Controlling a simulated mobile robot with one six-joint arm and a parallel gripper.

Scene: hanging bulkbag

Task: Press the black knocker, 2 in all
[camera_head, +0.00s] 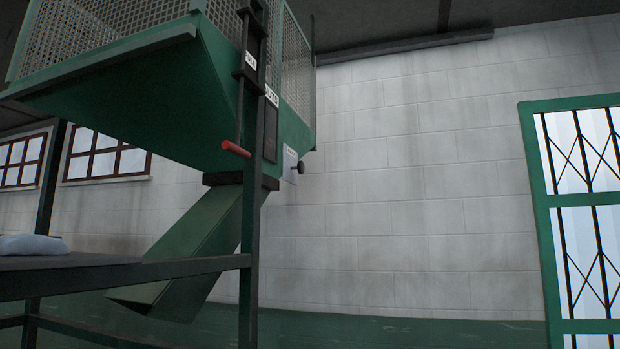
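A small round black knob (301,167), which looks like the black knocker, sticks out to the right from a pale plate (290,164) on the side of the green hopper (150,95). It sits just right of the dark upright post. My gripper is not in view, and no part of my arm shows.
A red handle (236,149) sticks out left of the post. A green chute (205,245) slopes down to the left under the hopper. A dark table frame (120,270) with a pale bag (33,245) stands at left. A green barred door (535,200) is at right. The floor between is clear.

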